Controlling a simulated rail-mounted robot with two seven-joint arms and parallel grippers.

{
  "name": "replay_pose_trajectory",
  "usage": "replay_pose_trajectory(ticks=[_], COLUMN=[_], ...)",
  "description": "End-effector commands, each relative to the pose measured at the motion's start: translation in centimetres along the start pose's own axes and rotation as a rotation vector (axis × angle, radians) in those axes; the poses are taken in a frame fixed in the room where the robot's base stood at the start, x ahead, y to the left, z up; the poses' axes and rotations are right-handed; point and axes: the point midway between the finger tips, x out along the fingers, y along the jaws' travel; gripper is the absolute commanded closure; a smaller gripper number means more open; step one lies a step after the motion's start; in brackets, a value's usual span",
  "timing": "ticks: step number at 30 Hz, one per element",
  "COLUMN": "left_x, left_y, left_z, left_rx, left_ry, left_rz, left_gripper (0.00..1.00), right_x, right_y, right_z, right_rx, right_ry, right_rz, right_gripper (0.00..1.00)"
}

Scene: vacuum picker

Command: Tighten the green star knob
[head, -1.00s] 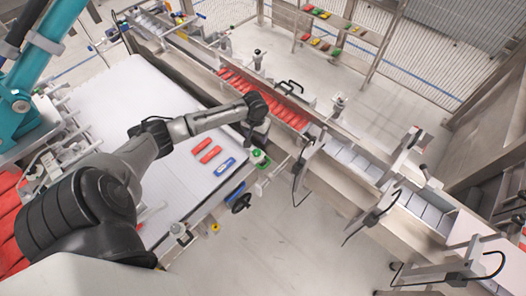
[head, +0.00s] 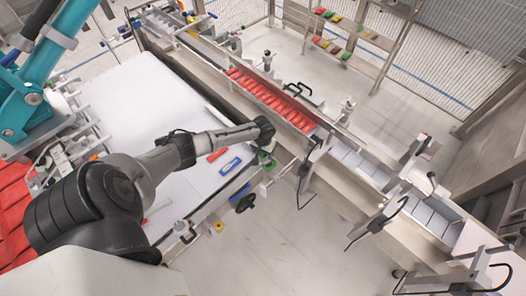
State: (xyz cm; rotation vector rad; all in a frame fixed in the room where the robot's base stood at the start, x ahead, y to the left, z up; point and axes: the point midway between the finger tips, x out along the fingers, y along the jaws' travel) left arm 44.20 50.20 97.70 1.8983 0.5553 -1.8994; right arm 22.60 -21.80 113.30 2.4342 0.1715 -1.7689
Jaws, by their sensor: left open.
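The green star knob (head: 268,166) sits at the right corner of the white belt table, beside the conveyor. It is partly hidden under my left gripper. My left arm reaches across the belt from the left, and its gripper (head: 267,150) points down just above the knob. The gripper is open. The fingertips are small and dark here, so I cannot tell whether they touch the knob or stand around it. My right gripper is not in view.
A red pack (head: 217,154) and a blue pack (head: 231,165) lie on the white belt (head: 140,100) next to my arm. A black handwheel (head: 244,203) is below the knob. The conveyor with red packs (head: 272,98) runs behind.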

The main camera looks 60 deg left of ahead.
Motion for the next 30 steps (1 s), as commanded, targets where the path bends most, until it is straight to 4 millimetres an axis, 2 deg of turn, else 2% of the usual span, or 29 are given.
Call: replay_pose_trajectory(ticks=[6,21,30], left_x=[-0.01,-0.02,-0.08], left_y=[0.01,0.00,0.00], left_z=[-0.01,0.00,-0.01], left_rx=[0.000,0.000,0.051], left_ry=[0.000,0.000,0.000], left_rz=[0.000,0.000,0.000], left_gripper=[0.37,0.84,0.84], right_x=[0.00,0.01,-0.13], right_y=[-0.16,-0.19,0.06], right_z=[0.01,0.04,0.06], right_rx=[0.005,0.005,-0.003], right_ry=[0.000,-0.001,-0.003], right_rz=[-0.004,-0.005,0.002], right_gripper=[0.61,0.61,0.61])
